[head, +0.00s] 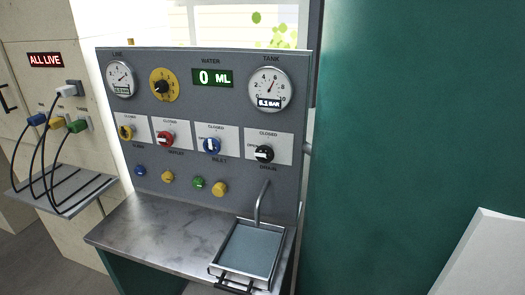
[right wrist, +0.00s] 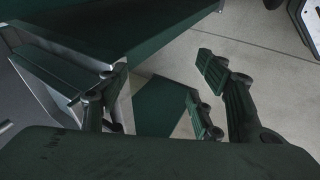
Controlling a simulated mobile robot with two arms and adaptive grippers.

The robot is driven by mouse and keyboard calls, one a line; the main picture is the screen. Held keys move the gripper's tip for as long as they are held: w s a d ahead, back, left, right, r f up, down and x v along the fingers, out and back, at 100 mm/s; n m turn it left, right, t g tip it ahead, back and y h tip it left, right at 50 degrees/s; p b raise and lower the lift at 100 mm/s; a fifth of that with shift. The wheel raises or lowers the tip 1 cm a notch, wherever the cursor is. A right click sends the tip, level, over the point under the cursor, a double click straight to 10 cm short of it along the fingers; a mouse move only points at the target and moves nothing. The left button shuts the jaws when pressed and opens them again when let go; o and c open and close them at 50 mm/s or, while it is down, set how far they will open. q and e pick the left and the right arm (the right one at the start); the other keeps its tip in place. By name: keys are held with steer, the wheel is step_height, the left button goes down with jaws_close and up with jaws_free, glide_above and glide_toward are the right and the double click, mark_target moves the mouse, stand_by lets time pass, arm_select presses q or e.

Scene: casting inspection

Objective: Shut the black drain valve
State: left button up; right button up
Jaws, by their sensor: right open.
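The black drain valve (head: 264,154) is a round black knob on a white plate at the right end of the valve row in the head view. Its pale handle bar lies roughly level, toward the OPEN mark at its left; CLOSED is printed above it. My right gripper (right wrist: 150,95) shows only in the right wrist view. Its fingers are spread apart with nothing between them. The valve is not in that view, and neither gripper is near it in the head view. My left gripper is not seen.
Beside it are the blue (head: 212,146), red (head: 165,139) and yellow (head: 126,132) valves. A tap hangs over a sink tray (head: 212,268) on the metal bench (head: 150,232). The tank gauge (head: 271,83) is above. A green wall (head: 410,120) stands at the right.

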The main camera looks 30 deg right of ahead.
step_height(320, 180, up, 4)
steer(key=n+t+h, duration=0.6)
steer(key=n+h, duration=0.5)
steer(key=n, duration=0.5)
glide_toward(263, 155)
steer(key=x, duration=0.3)
steer(key=p+x, duration=0.2)
steer(key=x, duration=0.4)
steer(key=shift+w+d+p, duration=0.25)
steer(key=shift+p, duration=0.15)
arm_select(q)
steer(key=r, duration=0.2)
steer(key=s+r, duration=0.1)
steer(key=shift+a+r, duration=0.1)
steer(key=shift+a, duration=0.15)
arm_select(e)
steer(key=shift+w+d, duration=0.25)
steer(key=shift+d, duration=0.1)
steer(key=shift+c, duration=0.3)
steer(key=c, duration=1)
steer(key=shift+c, duration=0.2)
